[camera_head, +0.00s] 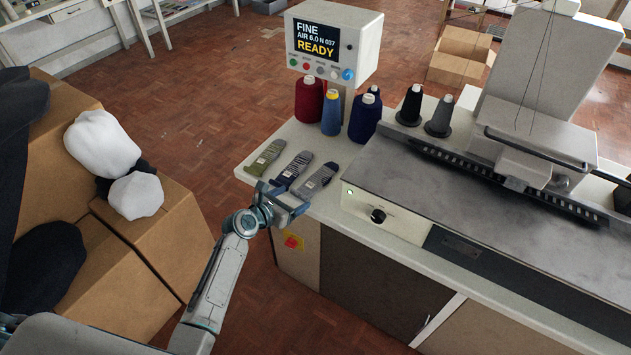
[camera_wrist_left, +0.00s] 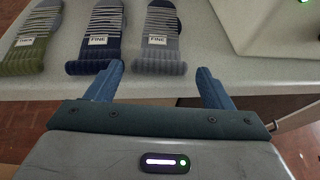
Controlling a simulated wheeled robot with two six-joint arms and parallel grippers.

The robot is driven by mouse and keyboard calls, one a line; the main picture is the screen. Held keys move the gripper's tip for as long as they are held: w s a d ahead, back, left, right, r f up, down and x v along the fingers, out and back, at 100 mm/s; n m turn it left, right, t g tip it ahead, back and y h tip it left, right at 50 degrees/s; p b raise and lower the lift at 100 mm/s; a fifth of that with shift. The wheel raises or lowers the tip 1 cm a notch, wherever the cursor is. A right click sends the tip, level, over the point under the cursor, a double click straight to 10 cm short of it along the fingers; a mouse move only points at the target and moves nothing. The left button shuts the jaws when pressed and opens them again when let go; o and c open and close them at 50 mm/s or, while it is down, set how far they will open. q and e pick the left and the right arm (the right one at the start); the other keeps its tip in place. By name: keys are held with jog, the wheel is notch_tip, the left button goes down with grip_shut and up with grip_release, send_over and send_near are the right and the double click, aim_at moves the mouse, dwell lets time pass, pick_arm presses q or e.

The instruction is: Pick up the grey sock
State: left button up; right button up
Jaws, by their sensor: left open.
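The grey sock (camera_head: 318,179) lies flat at the left end of the station's worktop, the rightmost of three socks in a row. In the left wrist view, the grey sock (camera_wrist_left: 161,44) has a striped upper part, a white "FINE" label and a ribbed cuff at the counter edge. My left gripper (camera_head: 291,203) is at the worktop's front edge, close to the sock cuffs. In the left wrist view, the left gripper (camera_wrist_left: 159,72) is open and empty, with the grey cuff ahead between the fingertips in the picture. My right gripper is not in view.
A navy sock (camera_head: 293,168) and a green sock (camera_head: 264,157) lie left of the grey one. The machine (camera_head: 390,219) stands close on the right. Yarn cones (camera_head: 331,113) and a "READY" display box (camera_head: 333,43) stand behind. Cardboard boxes (camera_head: 120,280) are at left.

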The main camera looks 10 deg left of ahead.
pick_arm(q)
jog(key=x, duration=0.2)
jog(key=shift+w+d+f, duration=0.1)
jog(key=shift+w+f, duration=0.1)
jog(key=c, duration=0.7)
jog(key=shift+c, duration=0.2)
